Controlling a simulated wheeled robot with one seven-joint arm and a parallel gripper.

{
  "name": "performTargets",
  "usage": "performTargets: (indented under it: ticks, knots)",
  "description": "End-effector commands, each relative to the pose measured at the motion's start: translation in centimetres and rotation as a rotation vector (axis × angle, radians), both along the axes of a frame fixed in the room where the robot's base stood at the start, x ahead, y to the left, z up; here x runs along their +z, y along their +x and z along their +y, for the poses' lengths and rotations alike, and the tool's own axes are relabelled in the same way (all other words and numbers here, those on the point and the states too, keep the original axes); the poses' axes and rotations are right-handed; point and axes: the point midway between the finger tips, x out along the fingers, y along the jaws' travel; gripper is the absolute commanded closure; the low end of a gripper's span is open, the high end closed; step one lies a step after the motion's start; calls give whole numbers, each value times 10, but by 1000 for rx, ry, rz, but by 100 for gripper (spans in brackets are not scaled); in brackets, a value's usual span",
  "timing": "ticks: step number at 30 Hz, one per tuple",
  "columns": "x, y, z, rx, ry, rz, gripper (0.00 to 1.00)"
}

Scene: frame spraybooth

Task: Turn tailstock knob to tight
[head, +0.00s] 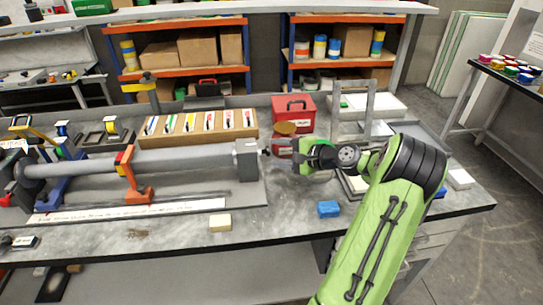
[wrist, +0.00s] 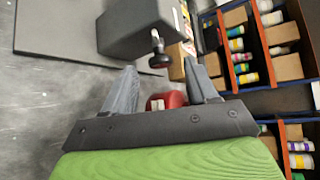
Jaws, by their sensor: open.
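The tailstock is a grey block (head: 248,160) at the right end of the long grey tube (head: 185,160). It shows large at the top of the wrist view (wrist: 140,30). The tailstock knob (head: 266,152) is small and dark on the block's right side. In the wrist view the knob (wrist: 159,60) has a dark round end on a short stem with a light part. My gripper (head: 292,150) is to the right of the knob and points at it. Its two grey fingers (wrist: 160,68) are apart, with the knob showing between and beyond their tips. I see no contact.
A red toolbox (head: 293,110) stands behind my gripper. A rack of coloured-label tools (head: 200,127) is behind the tube. A blue block (head: 328,209) and a cream block (head: 220,223) lie near the front edge.

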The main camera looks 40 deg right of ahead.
Motion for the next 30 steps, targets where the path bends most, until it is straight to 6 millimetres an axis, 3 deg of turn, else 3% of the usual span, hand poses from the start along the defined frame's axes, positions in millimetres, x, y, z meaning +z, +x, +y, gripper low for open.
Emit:
performTargets:
  ticks: [6, 14, 25, 30]
  knots:
    - [-10, 28, 7, -1, 0, 0, 42]
    - [-10, 31, 7, -2, -1, 1, 42]
    - [-10, 30, 7, -1, -1, 1, 96]
    - [-9, 30, 7, -1, 3, 7, 97]
